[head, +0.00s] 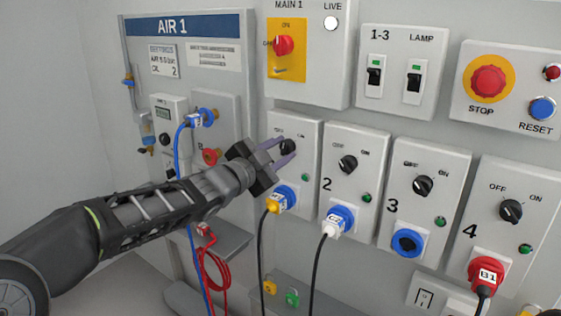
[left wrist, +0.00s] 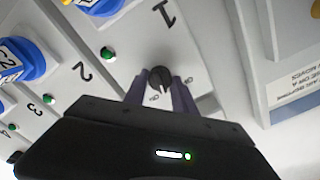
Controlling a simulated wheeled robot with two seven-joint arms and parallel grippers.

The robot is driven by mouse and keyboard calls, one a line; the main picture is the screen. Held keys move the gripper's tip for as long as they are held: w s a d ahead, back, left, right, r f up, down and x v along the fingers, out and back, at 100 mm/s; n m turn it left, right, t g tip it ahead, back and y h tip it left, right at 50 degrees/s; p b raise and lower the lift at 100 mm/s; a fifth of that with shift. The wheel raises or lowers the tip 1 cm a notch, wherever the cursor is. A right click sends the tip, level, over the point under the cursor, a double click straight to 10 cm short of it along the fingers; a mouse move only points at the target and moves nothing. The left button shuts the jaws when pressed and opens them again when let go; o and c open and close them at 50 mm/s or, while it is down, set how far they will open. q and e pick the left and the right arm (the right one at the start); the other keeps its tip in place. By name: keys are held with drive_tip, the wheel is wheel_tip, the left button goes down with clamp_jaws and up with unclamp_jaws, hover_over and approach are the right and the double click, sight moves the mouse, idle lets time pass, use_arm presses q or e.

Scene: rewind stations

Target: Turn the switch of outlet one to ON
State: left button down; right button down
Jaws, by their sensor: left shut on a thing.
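The switch of outlet one is a black rotary knob (head: 287,147) between the OFF and ON marks on its white box (head: 309,157). In the left wrist view the knob (left wrist: 160,78) sits between my fingers, near the number 1. My left gripper (head: 281,152) is shut on this knob; in the left wrist view its purple fingers (left wrist: 160,88) lie on either side of it. The fingers partly hide the knob in the head view, so I cannot tell exactly where its pointer stands. A green lamp (head: 305,178) shows below it. My right gripper is not in view.
The AIR 1 panel (head: 175,28) with blue and red hoses is on the left.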

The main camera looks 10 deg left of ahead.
use_arm(q)
drive_tip(key=m+b, duration=0.2)
drive_tip(key=m, duration=0.1)
drive_tip(key=shift+f+m, duration=0.15)
drive_tip(key=shift+m, duration=0.25)
drive_tip(key=shift+m+b, duration=0.65)
drive_tip(key=shift+m, duration=0.85)
drive_tip(key=c, duration=1)
unclamp_jaws()
drive_tip(key=v, duration=0.8)
